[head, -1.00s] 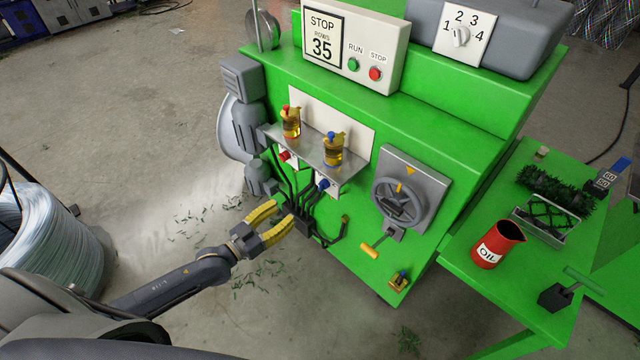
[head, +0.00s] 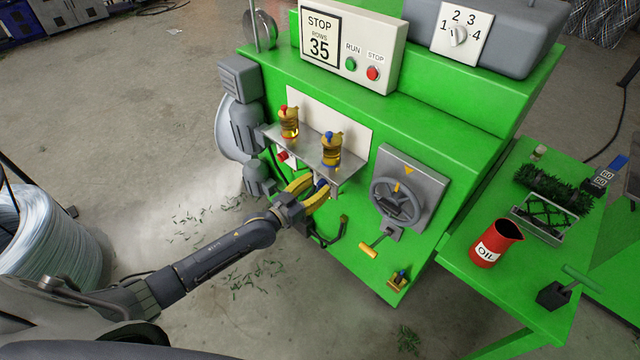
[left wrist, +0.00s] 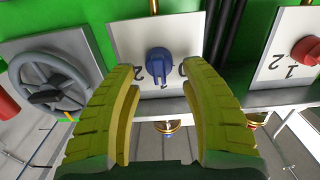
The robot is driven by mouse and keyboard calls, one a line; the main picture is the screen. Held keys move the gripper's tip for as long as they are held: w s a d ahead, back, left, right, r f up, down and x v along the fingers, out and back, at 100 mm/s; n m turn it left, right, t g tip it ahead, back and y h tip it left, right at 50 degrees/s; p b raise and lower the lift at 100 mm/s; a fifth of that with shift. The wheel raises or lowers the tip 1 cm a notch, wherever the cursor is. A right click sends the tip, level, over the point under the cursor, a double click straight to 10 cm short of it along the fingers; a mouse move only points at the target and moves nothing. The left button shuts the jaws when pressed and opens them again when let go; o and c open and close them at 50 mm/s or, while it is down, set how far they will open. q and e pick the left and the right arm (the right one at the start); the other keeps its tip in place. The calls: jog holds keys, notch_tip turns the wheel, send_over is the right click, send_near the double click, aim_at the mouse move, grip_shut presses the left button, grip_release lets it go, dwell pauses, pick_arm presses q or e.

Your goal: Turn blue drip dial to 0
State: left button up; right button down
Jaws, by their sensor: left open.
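The blue drip dial (left wrist: 159,61) sits on a white plate (left wrist: 125,40) under the shelf. In the left wrist view its narrow end points down the picture, between a 2 on the left and a partly covered mark on the right. The exact reading is unclear. In the head view the dial (head: 321,185) is partly hidden by my fingers. My left gripper (head: 311,190) is open, its yellow fingers on either side of the dial. In the left wrist view the gripper (left wrist: 159,70) straddles the dial; contact cannot be told. My right gripper is not in view.
A red dial (left wrist: 306,50) sits beside it. Two oilers with a red top (head: 289,122) and a blue top (head: 331,148) stand on the metal shelf (head: 308,143) above. A grey handwheel (head: 397,200) is to the right. Black tubes run close by.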

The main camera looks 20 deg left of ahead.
pick_arm(q)
jog(key=shift+x, duration=0.75)
jog(key=shift+o, duration=0.2)
grip_shut()
